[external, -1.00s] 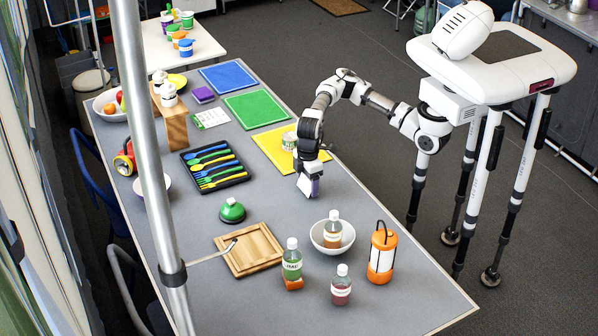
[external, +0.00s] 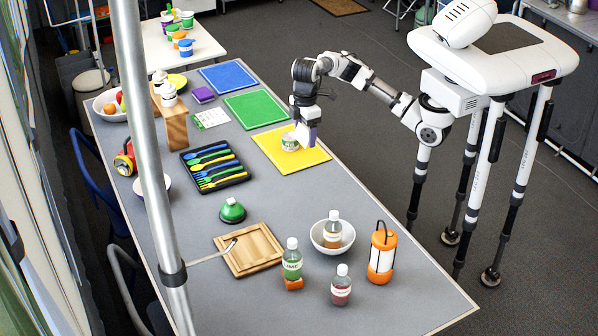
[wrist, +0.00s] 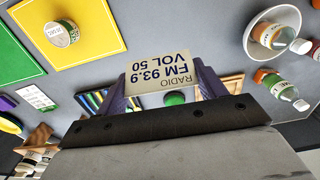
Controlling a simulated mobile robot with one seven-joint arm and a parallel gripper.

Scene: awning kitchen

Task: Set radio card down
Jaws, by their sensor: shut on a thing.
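The radio card (wrist: 165,75) is a cream-white card with dark print reading "RADIO FM 93.9 VOL 50", upside down in the wrist view. My gripper (wrist: 162,88) is shut on it, with a purple finger on each side. In the external view my gripper (external: 307,138) points down over the right part of the yellow mat (external: 302,160), close beside a small labelled can (external: 290,142). The card is hard to make out in that view. I cannot tell its exact height, but the wrist view shows it above the table.
A white card (external: 210,118) lies near the green mat (external: 255,109). A cutlery tray (external: 215,166), a green dome (external: 232,211), a wooden board (external: 249,249), a bowl (external: 331,237), bottles and an orange lantern (external: 382,252) also stand around.

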